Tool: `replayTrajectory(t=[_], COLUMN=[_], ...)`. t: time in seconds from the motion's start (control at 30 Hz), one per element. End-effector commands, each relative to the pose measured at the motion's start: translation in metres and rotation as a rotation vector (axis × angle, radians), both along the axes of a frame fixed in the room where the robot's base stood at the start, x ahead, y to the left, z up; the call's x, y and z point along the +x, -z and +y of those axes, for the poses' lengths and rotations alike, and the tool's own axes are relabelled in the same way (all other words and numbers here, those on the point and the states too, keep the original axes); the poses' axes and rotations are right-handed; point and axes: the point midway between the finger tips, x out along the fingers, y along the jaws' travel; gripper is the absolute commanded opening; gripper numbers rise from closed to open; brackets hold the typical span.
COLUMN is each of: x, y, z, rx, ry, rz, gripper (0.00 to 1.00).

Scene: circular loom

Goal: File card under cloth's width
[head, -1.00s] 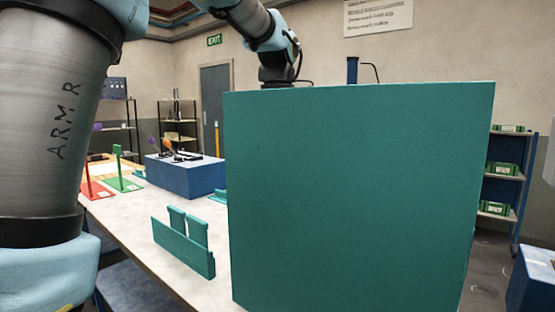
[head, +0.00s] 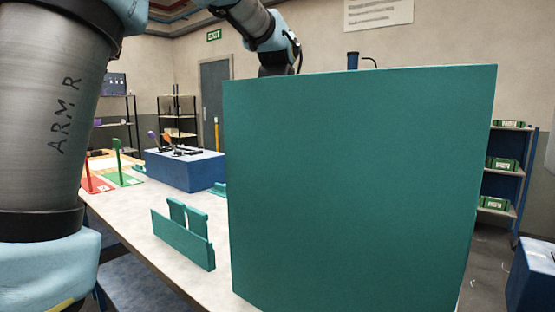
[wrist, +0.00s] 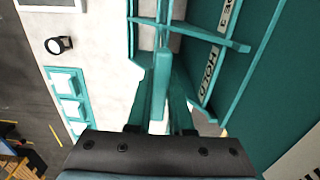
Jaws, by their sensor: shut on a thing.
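My gripper (wrist: 162,112) is at the lower middle of the wrist view, shut on a thin teal piece (wrist: 162,85) seen nearly edge-on. It looks like the card, but its face and writing do not show. Beyond it is a teal rack with crossing bars (wrist: 205,36) and lettered label strips (wrist: 213,68); the lettering is only partly readable. I cannot tell whether the piece touches the rack. In the head view a large teal panel (head: 360,190) hides my gripper and whatever lies behind it.
A low teal holder (head: 183,240) with two upright tabs stands on the pale table, left of the panel. A blue block (head: 185,170), a green stand (head: 120,175) and a red stand (head: 95,185) are farther back. The table front around the holder is clear.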

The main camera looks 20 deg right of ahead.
Motion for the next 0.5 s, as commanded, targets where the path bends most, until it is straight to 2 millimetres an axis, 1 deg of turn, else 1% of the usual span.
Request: replayTrajectory(t=[0.27, 0.5], x=[0.0000, -0.0001], y=[0.0000, 0.0081], z=[0.0000, 0.0001], rx=[0.000, 0.001], ry=[0.000, 0.000], rz=[0.000, 0.000], gripper=[0.00, 0.00])
